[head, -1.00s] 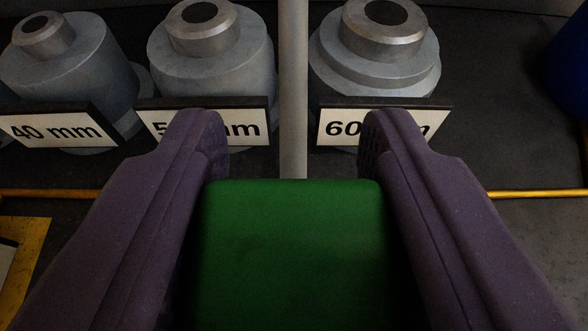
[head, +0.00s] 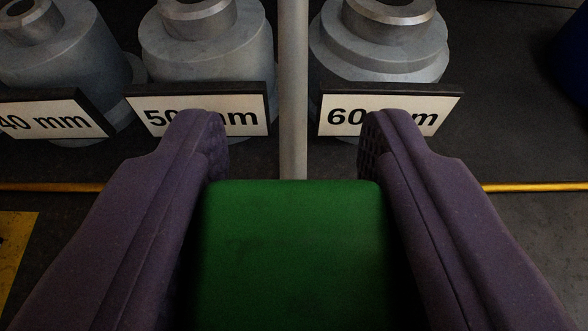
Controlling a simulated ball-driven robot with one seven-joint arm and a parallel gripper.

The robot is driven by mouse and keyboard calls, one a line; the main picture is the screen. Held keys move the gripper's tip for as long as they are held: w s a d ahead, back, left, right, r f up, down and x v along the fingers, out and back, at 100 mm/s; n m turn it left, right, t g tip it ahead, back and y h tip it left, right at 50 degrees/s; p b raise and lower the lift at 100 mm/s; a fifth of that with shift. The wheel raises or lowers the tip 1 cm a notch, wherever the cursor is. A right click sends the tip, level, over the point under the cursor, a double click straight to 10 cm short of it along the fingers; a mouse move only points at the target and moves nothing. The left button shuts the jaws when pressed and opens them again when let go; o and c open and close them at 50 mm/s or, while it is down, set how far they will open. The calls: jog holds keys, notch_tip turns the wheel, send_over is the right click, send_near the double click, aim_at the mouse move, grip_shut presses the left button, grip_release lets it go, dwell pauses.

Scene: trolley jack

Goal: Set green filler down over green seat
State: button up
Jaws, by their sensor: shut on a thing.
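The green filler (head: 290,255) is a green block with rounded edges, low in the middle of the head view. My gripper (head: 293,150) has its two purple fingers on either side of the block and is shut on it. The fingertips reach out past the block's far edge. A thin grey upright rod (head: 293,90) shows beyond the block, and its lower end is hidden behind it. The green seat cannot be made out in this view.
Grey stepped metal cylinders stand at the back behind labels reading 40 mm (head: 50,118), 50 mm (head: 160,115) and 60 mm (head: 345,117). A yellow line (head: 530,187) crosses the dark floor. A blue object (head: 575,60) is at the right edge.

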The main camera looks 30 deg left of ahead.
jog(key=shift+f+b, duration=0.7)
jog(key=o, duration=1.2)
jog(key=shift+o, duration=0.2)
jog(key=p+v, duration=0.2)
jog(key=v, duration=0.5)
jog(key=shift+s+d+p, duration=0.25)
jog(key=shift+s+p, duration=0.05)
jog(key=shift+p, duration=0.1)
jog(key=shift+r, duration=0.1)
